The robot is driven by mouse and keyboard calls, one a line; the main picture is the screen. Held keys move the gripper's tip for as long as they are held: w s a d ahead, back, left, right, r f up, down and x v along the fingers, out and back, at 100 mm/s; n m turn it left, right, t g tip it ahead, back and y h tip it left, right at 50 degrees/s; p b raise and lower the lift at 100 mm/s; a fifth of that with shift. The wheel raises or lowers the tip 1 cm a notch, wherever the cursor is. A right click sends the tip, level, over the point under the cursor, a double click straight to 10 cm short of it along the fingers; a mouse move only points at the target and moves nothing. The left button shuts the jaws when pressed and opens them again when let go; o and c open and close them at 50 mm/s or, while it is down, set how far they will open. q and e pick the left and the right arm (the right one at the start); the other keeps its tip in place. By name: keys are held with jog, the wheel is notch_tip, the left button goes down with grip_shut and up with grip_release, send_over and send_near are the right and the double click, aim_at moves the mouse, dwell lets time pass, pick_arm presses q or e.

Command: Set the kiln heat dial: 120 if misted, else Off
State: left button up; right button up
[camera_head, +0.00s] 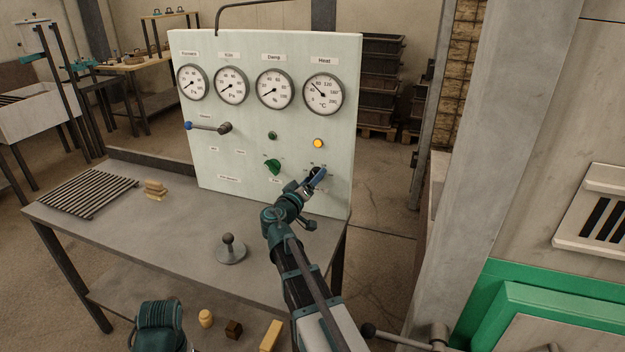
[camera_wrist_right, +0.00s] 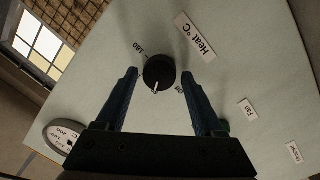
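The kiln panel (camera_head: 255,140) stands upright at the back of the workbench. The black heat dial (camera_wrist_right: 158,72) is below the "Heat °C" label in the right wrist view. Its white pointer faces the bottom of that view, between the 180 and Off marks; its exact setting is unclear. My right gripper (camera_wrist_right: 159,75) is open, with one finger on each side of the dial and gaps visible. In the head view it (camera_head: 317,176) largely hides the dial. The Heat gauge (camera_head: 323,94) needle points up-left. My left gripper is out of view.
An amber lamp (camera_head: 319,143) glows above the dial. A green knob (camera_head: 273,166) is left of my right gripper, and a lever (camera_head: 208,127) is farther left. A round-based knob stand (camera_head: 231,249) and a slatted rack (camera_head: 88,193) are on the bench.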

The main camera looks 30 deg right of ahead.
grip_shut()
jog(key=shift+n, duration=0.3)
jog(key=n+b, duration=0.1)
jog(key=n, duration=0.4)
jog(key=n+t+b, duration=0.1)
jog(key=n, duration=0.5)
jog(key=shift+s+f+n, duration=0.1)
jog(key=shift+f+n, duration=0.1)
jog(key=shift+n, duration=0.4)
jog(key=shift+o, duration=1.5)
grip_release()
